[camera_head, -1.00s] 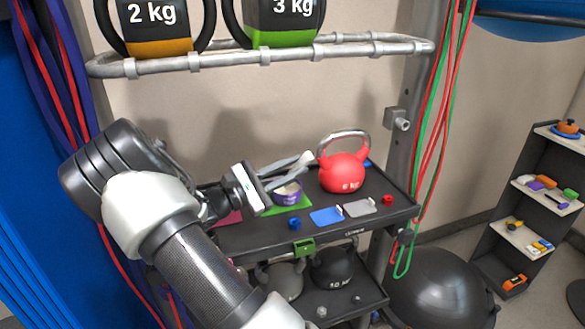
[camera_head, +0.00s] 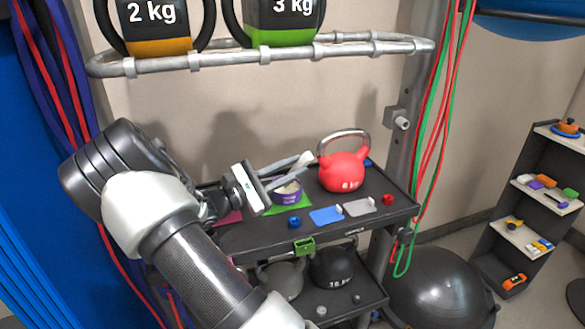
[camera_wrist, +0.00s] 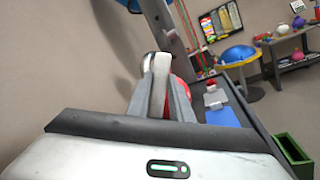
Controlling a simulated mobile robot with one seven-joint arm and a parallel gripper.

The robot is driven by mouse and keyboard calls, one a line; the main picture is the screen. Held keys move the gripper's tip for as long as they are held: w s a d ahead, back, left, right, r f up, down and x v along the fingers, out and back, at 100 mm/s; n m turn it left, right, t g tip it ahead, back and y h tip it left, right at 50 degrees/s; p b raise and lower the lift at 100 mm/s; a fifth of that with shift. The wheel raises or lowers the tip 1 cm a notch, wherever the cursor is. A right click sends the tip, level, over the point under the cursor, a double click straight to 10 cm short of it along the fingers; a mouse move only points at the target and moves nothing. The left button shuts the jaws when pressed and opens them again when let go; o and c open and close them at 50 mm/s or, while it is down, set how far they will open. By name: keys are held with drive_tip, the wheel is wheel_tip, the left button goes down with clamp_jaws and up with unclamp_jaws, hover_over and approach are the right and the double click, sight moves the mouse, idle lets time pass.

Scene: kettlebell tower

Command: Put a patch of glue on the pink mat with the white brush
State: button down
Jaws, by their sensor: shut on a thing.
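The pink mat (camera_head: 230,217) lies at the left end of the black shelf top, partly hidden behind my gripper. My gripper (camera_head: 297,169) points right above the shelf and is shut on the white brush (camera_head: 304,159); the brush's pale end shows at the fingertips. In the wrist view the fingers (camera_wrist: 160,95) close on a whitish piece (camera_wrist: 158,88), with the red kettlebell right behind it. A purple tub (camera_head: 287,192) with pale contents stands on a green mat (camera_head: 300,205) below the fingers. I cannot tell whether the brush carries glue.
A red kettlebell (camera_head: 344,172) stands close right of the fingertips. Blue (camera_head: 326,215) and grey (camera_head: 359,207) mats lie at the front, with a small blue piece (camera_head: 294,222) and a red piece (camera_head: 388,199) nearby. A metal rail (camera_head: 230,57) holds kettlebells above.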

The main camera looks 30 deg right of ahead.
wheel_tip(320, 180, up, 7)
drive_tip(key=p, duration=0.4)
drive_tip(key=shift+f, duration=0.1)
idle(1.2)
